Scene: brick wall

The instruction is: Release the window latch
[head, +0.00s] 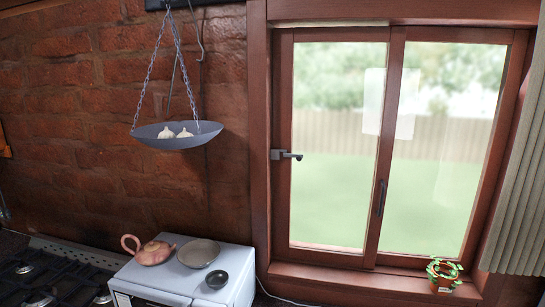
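The window (340,130) has a reddish-brown wooden frame and two glass panes side by side. A small grey latch (286,155) sits on the left side of the window frame, with a short lever pointing right over the left pane's edge. A dark vertical handle (381,198) is on the middle upright between the panes. The panes look closed. Neither of my grippers shows in the head view.
A hanging grey pan (160,141) with white bulbs hangs left of the window. Below, a white appliance (180,290) carries a teapot (150,251) and two bowls. A potted plant (443,273) stands on the sill. A stove (45,280) is at lower left, blinds (520,180) at right.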

